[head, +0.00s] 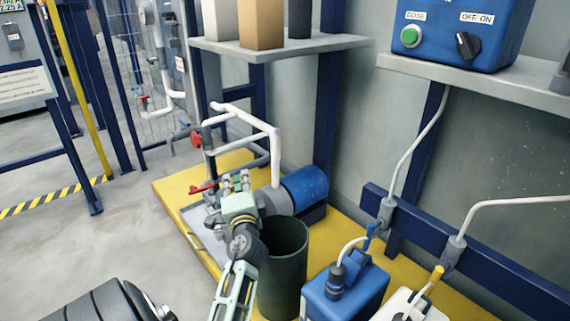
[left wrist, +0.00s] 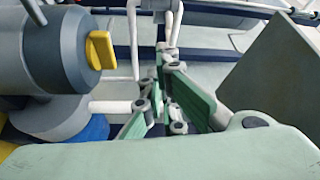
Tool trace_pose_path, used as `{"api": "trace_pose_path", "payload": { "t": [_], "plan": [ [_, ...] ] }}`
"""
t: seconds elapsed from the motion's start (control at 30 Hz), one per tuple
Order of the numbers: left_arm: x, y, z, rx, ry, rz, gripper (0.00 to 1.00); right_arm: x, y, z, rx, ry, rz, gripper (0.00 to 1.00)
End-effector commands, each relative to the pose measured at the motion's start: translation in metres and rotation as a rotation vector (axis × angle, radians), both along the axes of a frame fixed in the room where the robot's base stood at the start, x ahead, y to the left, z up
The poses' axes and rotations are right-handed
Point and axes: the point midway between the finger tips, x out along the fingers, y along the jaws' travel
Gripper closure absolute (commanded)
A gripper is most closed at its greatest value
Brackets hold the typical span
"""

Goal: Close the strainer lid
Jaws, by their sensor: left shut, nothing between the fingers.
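My left gripper (head: 236,184) reaches over the pump unit, just left of the blue motor (head: 306,187). In the left wrist view its green-padded fingers (left wrist: 165,62) are shut with nothing between them. A dark grey cylinder with a yellow tab (left wrist: 100,50) is at the upper left of that view, apart from the fingers; it may be the strainer. I cannot tell which part is its lid or how far that stands open. In the head view my gripper and arm hide part of the pump's front. My right gripper is not in view.
An open dark green bin (head: 284,275) stands right of my left forearm. A blue canister (head: 345,290) with a hose is beside it. White pipes (head: 270,130) and red valve handles (head: 196,139) rise behind the gripper. A shelf (head: 280,46) overhangs the back.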

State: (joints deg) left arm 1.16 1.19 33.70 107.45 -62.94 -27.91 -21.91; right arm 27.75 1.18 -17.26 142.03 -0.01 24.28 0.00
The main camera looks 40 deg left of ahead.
Motion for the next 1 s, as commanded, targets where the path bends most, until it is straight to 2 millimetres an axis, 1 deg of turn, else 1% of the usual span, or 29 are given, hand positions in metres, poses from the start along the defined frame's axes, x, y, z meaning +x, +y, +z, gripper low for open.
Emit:
{"api": "trace_pose_path", "payload": {
  "t": [0.53,0.63,0.77,0.83,1.0],
  "plan": [
    [-0.002,0.0,-0.001,0.0,0.0,0.0,1.0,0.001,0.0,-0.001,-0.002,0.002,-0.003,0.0],
    [-0.002,0.0,0.001,0.002,-0.001,0.0,1.0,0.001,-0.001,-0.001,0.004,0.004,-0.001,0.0],
    [-0.002,0.001,0.016,0.003,-0.006,0.001,1.0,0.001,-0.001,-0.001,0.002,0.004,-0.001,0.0],
    [-0.002,0.0,0.027,0.004,-0.004,-0.001,1.0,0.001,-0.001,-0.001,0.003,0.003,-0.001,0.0],
    [-0.002,0.0,0.062,0.005,-0.006,-0.001,1.0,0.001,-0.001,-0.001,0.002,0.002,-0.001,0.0]
  ]
}}
